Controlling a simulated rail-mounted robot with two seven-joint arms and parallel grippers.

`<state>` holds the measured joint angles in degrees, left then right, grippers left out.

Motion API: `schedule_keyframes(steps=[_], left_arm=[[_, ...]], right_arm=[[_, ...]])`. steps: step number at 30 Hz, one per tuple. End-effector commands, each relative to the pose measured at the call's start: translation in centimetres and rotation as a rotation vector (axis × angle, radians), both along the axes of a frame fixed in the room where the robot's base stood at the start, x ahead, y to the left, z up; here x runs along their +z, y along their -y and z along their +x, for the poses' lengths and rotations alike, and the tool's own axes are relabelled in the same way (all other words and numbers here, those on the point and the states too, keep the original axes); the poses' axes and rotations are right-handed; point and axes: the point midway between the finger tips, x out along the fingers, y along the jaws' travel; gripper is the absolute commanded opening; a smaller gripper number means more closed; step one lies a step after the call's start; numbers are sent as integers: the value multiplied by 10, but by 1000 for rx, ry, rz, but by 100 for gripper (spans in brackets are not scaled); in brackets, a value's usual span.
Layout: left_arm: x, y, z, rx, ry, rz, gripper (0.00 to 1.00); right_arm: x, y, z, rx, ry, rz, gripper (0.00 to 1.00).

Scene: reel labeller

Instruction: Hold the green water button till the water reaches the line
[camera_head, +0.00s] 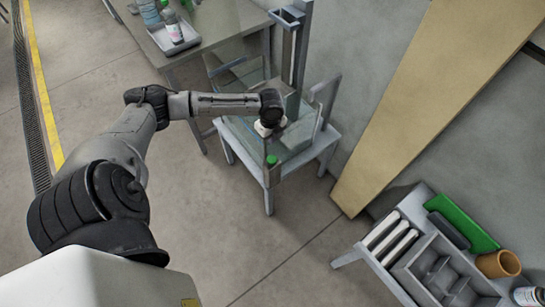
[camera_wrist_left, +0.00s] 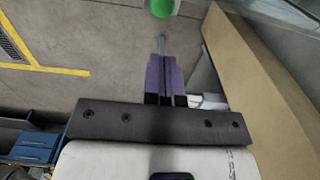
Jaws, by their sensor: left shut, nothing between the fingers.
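The green water button (camera_head: 271,160) sits at the front of a small grey stand (camera_head: 318,148). It also shows in the left wrist view (camera_wrist_left: 162,8), at the top edge and partly cut off. My left gripper (camera_head: 266,130) is over the stand, just behind the button in the head view. In the left wrist view its purple fingers (camera_wrist_left: 163,60) are together and empty, pointing toward the button, with a visible gap in the picture. Clear panels stand on the stand, partly hidden by my left arm. I cannot make out the water level or the line. My right gripper is out of view.
A grey table (camera_head: 222,22) at the back holds a tray (camera_head: 178,44) with bottles. A tall grey post (camera_head: 296,50) rises behind the stand. At lower right, a bench carries a divided tray (camera_head: 440,270), a green board (camera_head: 462,222) and an orange cup (camera_head: 498,264). The floor in front is clear.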

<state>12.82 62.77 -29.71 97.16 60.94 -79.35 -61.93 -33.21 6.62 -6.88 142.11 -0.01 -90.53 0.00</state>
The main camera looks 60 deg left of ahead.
Motion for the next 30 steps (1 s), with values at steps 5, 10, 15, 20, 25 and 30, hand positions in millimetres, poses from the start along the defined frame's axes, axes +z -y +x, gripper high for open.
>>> schedule_keyframes(steps=[5, 10, 15, 20, 25, 30], left_arm=[[0, 0, 0, 0, 0, 1, 0], [-3, 0, 0, 1, 0, 0, 0], [-21, 0, 0, 3, -1, 0, 0], [-51, 0, 0, 4, -1, 0, 0], [-84, 0, 0, 3, -1, 0, 0], [-110, 0, 1, 3, -1, 0, 0]], right_arm=[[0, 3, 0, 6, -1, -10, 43], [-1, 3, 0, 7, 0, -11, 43], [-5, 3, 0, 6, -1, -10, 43], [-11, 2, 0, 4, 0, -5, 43], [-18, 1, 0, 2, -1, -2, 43], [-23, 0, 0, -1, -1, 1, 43]])
